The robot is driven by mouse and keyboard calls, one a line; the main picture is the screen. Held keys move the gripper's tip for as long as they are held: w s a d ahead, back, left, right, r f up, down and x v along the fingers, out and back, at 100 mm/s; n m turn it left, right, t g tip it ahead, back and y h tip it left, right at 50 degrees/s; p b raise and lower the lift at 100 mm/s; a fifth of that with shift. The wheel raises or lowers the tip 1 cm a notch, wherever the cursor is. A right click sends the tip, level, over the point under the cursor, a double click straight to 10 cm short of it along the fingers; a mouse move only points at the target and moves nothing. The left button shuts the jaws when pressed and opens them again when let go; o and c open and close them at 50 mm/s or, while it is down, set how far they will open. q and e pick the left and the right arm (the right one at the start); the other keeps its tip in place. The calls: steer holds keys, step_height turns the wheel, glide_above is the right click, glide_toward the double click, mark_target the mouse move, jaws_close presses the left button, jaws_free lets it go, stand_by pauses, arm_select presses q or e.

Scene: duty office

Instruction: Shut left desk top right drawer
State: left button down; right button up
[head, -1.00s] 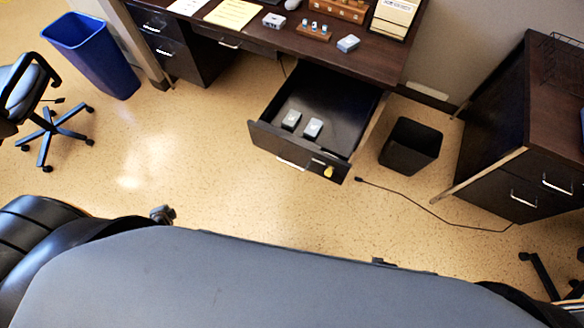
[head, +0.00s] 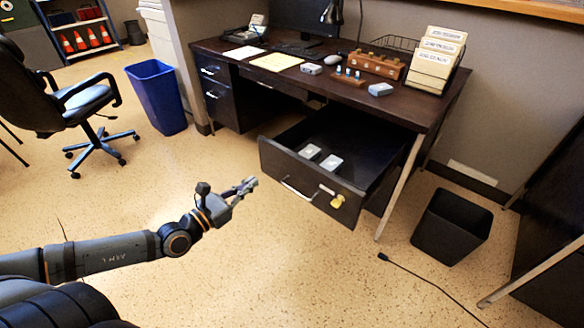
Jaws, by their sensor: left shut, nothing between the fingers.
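The left desk (head: 335,87) is dark wood and stands across the back. Its top right drawer (head: 310,182) is pulled well out towards me, with a silver handle and a yellow tag with a key on its front. Two small grey-white boxes (head: 331,162) lie inside it. My left gripper (head: 250,184) is shut and empty, in front of the drawer and just left of its front panel, apparently apart from it. My right gripper is not in view.
A black bin (head: 452,226) stands right of the drawer, and a black cable (head: 430,285) lies on the floor before it. A blue bin (head: 157,97) and an office chair (head: 75,100) are at left. The floor in front of the drawer is clear.

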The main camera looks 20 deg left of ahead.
arm_select(q)
steer(key=w+b, duration=0.2)
steer(key=b, duration=0.1)
steer(key=p, duration=0.4)
glide_toward(289, 156)
steer(key=w, duration=0.2)
steer(key=x, duration=0.3)
steer(key=shift+w+d+r+p, duration=0.15)
steer(key=shift+w+d+p, duration=0.15)
steer(key=shift+d, duration=0.2)
steer(key=shift+w+d, duration=0.2)
steer(key=shift+w, duration=0.35)
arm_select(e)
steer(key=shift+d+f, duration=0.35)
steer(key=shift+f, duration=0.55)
